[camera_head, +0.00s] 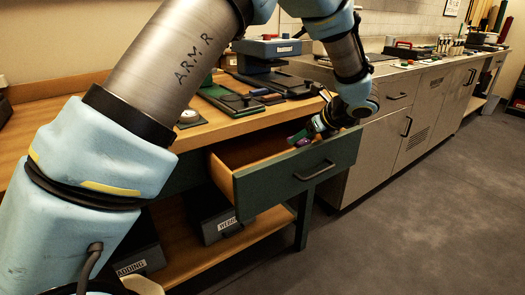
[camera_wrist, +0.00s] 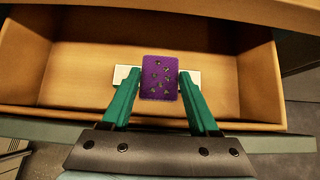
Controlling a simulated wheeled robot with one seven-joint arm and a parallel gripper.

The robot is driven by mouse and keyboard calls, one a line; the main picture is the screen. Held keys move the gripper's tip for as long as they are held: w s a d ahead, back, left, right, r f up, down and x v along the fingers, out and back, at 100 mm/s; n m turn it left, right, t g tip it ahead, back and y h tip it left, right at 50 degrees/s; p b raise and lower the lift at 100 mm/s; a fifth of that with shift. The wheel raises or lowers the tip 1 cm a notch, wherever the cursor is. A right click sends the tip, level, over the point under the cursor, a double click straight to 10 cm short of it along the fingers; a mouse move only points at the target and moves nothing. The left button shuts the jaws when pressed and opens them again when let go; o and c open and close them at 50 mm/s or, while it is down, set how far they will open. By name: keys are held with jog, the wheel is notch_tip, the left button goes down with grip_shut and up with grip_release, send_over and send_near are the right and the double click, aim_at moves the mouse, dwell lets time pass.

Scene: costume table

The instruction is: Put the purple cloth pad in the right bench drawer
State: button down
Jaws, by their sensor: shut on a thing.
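The purple cloth pad (camera_wrist: 159,77), with small dark and light marks on it, is held between the two green fingers of my gripper (camera_wrist: 159,88) in the wrist view. The pad is above the open right bench drawer (camera_wrist: 75,85), which has a bare wooden inside and looks empty. In the head view, my gripper (camera_head: 303,136) is over the right end of the drawer, with a little of the purple pad (camera_head: 303,143) showing. The drawer has a dark green front (camera_head: 275,185) and is pulled out from the bench. I cannot tell the pad's exact height above the drawer floor.
The wooden bench top (camera_head: 215,128) holds a dark mat with tools and a blue press-like device (camera_head: 267,48). Labelled dark bins (camera_head: 218,226) stand on the shelf below. Grey cabinets (camera_head: 385,145) are at the right. The grey floor (camera_head: 420,220) in front is clear.

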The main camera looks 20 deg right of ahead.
jog(key=w+f, duration=0.2)
jog(key=w, duration=0.1)
jog(key=w+a+f, duration=0.1)
jog(key=w, duration=0.3)
jog(key=w+a+f, duration=0.1)
jog(key=w+f, duration=0.1)
jog(key=w, duration=0.1)
jog(key=shift+w+f+b, duration=0.2)
jog(key=shift+f+b, duration=0.15)
jog(key=x, duration=0.4)
jog(key=shift+w+r, duration=0.15)
jog(key=shift+w, duration=0.05)
jog(key=shift+c, duration=0.7)
grip_release()
jog(key=shift+r, duration=0.1)
jog(key=b+v, duration=0.1)
jog(key=v, duration=1.1)
